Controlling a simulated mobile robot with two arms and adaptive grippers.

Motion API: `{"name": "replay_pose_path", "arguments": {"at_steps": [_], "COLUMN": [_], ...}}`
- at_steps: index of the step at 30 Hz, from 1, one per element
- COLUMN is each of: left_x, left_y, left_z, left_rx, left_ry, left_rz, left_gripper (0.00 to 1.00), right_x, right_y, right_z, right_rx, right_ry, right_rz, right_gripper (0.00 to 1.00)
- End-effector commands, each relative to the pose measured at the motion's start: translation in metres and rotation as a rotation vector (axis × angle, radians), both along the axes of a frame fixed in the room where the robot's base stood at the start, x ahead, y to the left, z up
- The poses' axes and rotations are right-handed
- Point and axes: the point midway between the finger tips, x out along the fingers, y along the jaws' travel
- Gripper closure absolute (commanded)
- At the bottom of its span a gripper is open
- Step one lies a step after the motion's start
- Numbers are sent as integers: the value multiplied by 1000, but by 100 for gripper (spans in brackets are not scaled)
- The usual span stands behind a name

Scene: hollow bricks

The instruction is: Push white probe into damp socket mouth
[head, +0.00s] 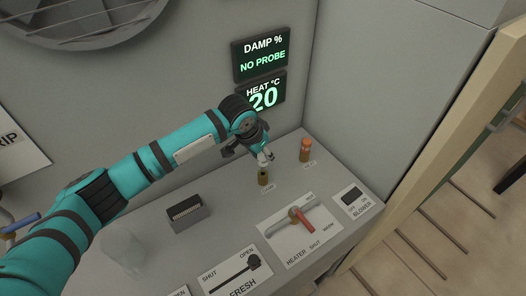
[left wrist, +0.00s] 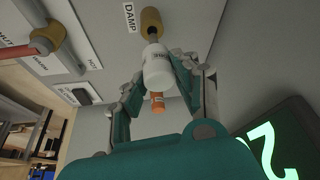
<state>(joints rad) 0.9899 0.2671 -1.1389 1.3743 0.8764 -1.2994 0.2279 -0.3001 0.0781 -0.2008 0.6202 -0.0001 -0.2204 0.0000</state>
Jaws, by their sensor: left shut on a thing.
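The damp socket (head: 263,180) is a short brass cylinder standing on the grey ledge; its label DAMP shows in the left wrist view beside the socket (left wrist: 151,19). The white probe (left wrist: 157,68) has a thin dark tip pointing at the socket. My left gripper (left wrist: 160,80) is shut on the white probe, which also shows in the head view (head: 264,158), just above the socket. The tip meets the socket in the wrist picture; I cannot tell whether it is inside the mouth. The damp display (head: 262,58) reads NO PROBE. My right gripper is not in view.
An orange-topped probe (head: 305,144) stands in a brass socket right of the damp one. The heater lever (head: 301,217), blower switch (head: 352,195), fresh-air lever (head: 253,262), black slotted block (head: 187,210) and a clear cup (head: 122,250) are on the ledge. The heat display (head: 263,98) reads 20.

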Motion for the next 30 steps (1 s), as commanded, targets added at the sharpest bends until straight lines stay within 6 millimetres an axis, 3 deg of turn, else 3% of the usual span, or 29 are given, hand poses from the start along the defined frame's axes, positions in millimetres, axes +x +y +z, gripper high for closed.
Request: {"name": "replay_pose_path", "arguments": {"at_steps": [30], "left_x": [0], "left_y": [0], "left_z": [0], "left_rx": [0], "left_ry": [0], "left_rz": [0], "left_gripper": [100], "right_x": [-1], "right_y": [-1], "right_z": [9], "right_rx": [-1], "right_ry": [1], "right_rz": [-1], "right_gripper": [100]}}
